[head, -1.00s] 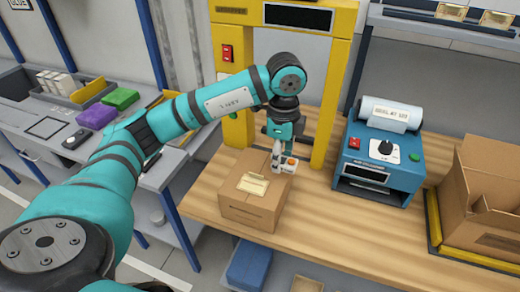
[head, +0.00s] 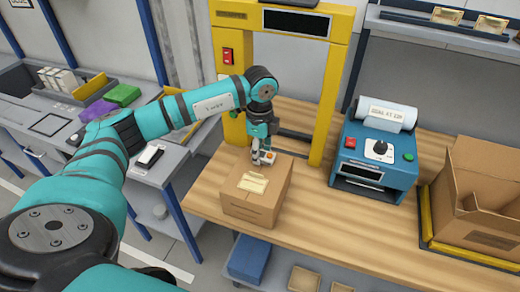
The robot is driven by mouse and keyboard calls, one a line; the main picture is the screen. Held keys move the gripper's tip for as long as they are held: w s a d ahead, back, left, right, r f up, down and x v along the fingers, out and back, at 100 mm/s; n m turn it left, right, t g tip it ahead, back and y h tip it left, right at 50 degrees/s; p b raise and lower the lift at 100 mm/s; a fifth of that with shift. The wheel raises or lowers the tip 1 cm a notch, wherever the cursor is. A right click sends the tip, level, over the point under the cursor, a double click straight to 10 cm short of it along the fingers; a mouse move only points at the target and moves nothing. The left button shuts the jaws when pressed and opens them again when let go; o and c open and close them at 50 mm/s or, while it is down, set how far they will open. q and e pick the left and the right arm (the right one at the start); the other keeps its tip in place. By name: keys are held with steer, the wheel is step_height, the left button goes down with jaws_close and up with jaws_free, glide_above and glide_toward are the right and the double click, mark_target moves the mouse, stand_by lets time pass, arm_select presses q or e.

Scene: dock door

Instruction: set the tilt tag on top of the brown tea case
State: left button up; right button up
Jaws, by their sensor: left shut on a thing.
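The brown tea case (head: 250,208) is a closed cardboard box on the wooden bench, with a pale label on its top. My left gripper (head: 263,158) points down over the back part of the case top. It is shut on the tilt tag (head: 268,157), a small white piece with an orange spot. I cannot tell whether the tag touches the case top or is just above it. The gripper fingers partly hide the tag. My right gripper is out of view.
A yellow frame (head: 322,115) with a dark display stands behind the case. A blue label machine (head: 372,165) stands to the right, and an open cardboard box (head: 465,205) further right. Bare wooden bench (head: 312,215) lies between case and machine.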

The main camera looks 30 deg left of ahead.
arm_select(q)
steer(key=shift+f, duration=0.2)
steer(key=o, duration=1)
steer(key=shift+r, duration=0.1)
steer(key=shift+r, duration=0.35)
step_height(320, 180, up, 12)
steer(key=b, duration=0.3)
steer(key=shift+f, duration=0.2)
